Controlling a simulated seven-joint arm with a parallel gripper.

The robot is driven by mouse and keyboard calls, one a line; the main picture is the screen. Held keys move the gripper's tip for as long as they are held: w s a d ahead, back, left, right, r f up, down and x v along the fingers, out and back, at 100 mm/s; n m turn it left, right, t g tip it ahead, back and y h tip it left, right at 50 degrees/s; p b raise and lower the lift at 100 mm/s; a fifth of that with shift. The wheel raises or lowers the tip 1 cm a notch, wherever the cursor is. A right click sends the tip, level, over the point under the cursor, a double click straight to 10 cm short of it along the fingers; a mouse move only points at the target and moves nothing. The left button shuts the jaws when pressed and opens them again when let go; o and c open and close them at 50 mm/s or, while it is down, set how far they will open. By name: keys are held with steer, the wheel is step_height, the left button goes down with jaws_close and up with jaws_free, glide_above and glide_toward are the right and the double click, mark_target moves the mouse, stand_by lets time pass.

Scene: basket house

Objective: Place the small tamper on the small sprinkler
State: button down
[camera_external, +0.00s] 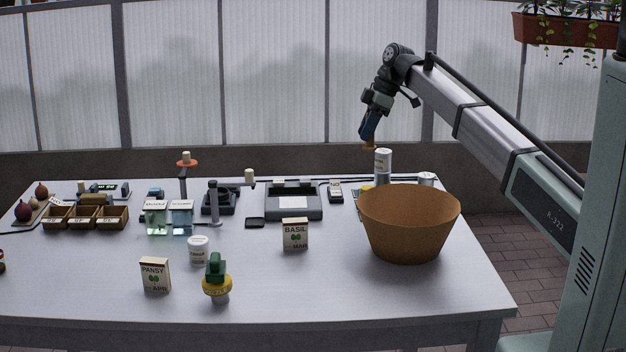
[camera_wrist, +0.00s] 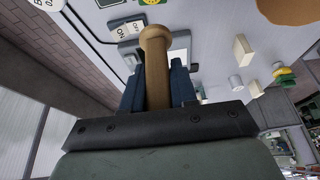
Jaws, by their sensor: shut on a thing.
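The small tamper is a light wooden piece with a rounded knob end. In the wrist view the tamper (camera_wrist: 155,70) stands between the two dark blue fingers of my gripper (camera_wrist: 158,90). In the external view my gripper (camera_external: 369,128) is high above the back right of the table, shut on the tamper (camera_external: 367,149), whose end shows below the fingers. The likely small sprinkler (camera_external: 217,281), with a green top and yellow ring, stands upright near the table's front edge, far from my gripper. It also shows at the right of the wrist view (camera_wrist: 285,76).
A large brown pot (camera_external: 408,228) stands at the table's right, with a tall can (camera_external: 383,162) behind it. A basil packet (camera_external: 295,236), a pansy packet (camera_external: 155,276) and a white jar (camera_external: 198,250) stand near the sprinkler. The front right tabletop is clear.

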step_height(320, 180, down, 10)
steer(key=shift+f, duration=0.25)
stand_by(0.4)
steer(key=shift+f, duration=0.15)
steer(key=c, duration=0.9)
jaws_free()
steer(key=v, duration=1.2)
